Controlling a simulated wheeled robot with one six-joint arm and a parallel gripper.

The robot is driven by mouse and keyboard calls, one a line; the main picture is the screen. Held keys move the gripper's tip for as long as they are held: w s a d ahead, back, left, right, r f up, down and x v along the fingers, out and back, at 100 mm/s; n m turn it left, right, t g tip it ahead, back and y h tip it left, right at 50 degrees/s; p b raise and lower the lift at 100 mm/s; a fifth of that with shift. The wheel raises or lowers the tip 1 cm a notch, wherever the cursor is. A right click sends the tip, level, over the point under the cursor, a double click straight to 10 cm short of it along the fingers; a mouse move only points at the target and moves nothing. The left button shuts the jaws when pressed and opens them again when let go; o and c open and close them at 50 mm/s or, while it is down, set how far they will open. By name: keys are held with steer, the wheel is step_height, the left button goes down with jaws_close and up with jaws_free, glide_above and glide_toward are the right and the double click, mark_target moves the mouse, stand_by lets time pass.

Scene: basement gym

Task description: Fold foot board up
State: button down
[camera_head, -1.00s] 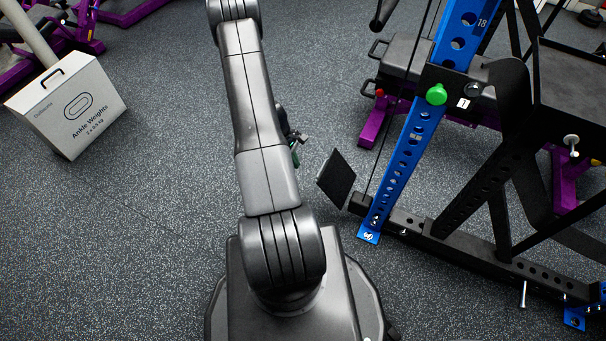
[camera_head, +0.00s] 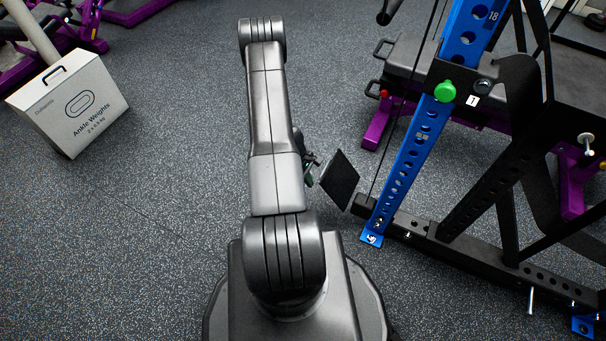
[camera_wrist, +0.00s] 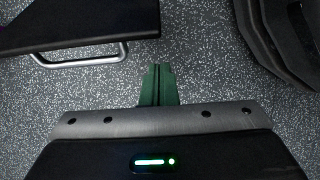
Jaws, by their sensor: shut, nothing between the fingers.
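The foot board (camera_head: 339,180) looks like a dark flat plate, tilted, at the foot of the blue upright in the head view. My gripper (camera_head: 309,177) shows only partly beside my arm, just left of the board's left edge; I cannot tell whether they touch. In the wrist view my gripper (camera_wrist: 158,85) has green fingers, shut together with nothing between them, over speckled floor.
The blue perforated upright (camera_head: 408,160) and black base beam (camera_head: 470,250) stand right of the board. A grey bench (camera_head: 411,68) with purple legs is behind. In the wrist view a black slab with a metal handle (camera_wrist: 82,56) is upper left. Floor at left is clear up to an ankle-weights box (camera_head: 72,102).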

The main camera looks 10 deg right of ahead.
steer(key=shift+s+d+r, duration=0.3)
steer(key=shift+d+r, duration=0.2)
steer(key=shift+r, duration=0.1)
steer(key=shift+s+d+r, duration=0.3)
steer(key=shift+d+r, duration=0.15)
steer(key=shift+r, duration=0.1)
